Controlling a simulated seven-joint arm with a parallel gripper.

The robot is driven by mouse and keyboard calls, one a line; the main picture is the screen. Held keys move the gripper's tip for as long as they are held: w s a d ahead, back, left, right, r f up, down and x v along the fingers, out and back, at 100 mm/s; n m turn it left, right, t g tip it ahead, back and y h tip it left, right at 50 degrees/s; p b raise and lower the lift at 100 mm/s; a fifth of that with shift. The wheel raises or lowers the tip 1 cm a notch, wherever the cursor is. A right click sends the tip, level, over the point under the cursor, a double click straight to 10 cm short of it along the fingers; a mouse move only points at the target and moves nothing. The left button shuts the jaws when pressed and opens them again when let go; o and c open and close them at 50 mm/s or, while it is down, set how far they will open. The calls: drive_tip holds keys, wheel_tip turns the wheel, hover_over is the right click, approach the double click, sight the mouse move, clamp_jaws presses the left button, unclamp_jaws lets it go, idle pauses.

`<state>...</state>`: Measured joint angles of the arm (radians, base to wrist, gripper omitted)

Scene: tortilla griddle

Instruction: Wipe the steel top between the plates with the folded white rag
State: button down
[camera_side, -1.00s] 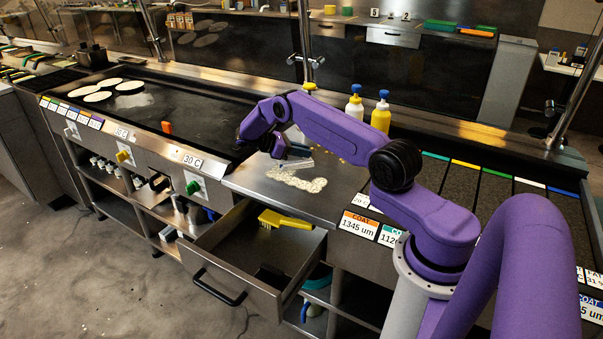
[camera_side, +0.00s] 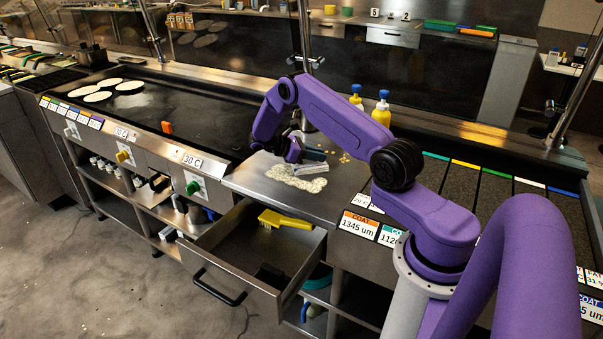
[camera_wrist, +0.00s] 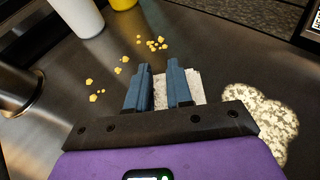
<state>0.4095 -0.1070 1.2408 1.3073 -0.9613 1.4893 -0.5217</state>
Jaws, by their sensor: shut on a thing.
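My gripper (camera_side: 312,155) is shut on the folded white rag (camera_side: 310,168), low over the steel top (camera_side: 328,198) to the right of the dark griddle plate. In the wrist view the blue fingers of my gripper (camera_wrist: 159,72) have the white rag (camera_wrist: 193,85) between and beside them. Whether the rag touches the steel is hard to tell. A pale, lumpy spill (camera_side: 303,185) lies just in front of the rag; it is on the right in the wrist view (camera_wrist: 262,115). Yellow crumbs (camera_wrist: 150,44) are scattered beyond the fingers.
The griddle plate (camera_side: 200,118) has several tortillas at its far left. Bottles with blue caps (camera_side: 381,112) stand behind the steel top, partly behind my arm. An open drawer (camera_side: 232,262) with a yellow brush (camera_side: 284,220) juts out below. Dark coated plates (camera_side: 455,190) lie to the right.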

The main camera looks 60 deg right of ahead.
sight(327, 165)
drive_tip(key=shift+s+f, duration=0.15)
drive_tip(key=shift+s, duration=1.7)
drive_tip(key=shift+s, duration=0.15)
drive_tip(key=shift+s, duration=0.65)
drive_tip(key=shift+w, duration=2.5)
drive_tip(key=shift+s, duration=2.5)
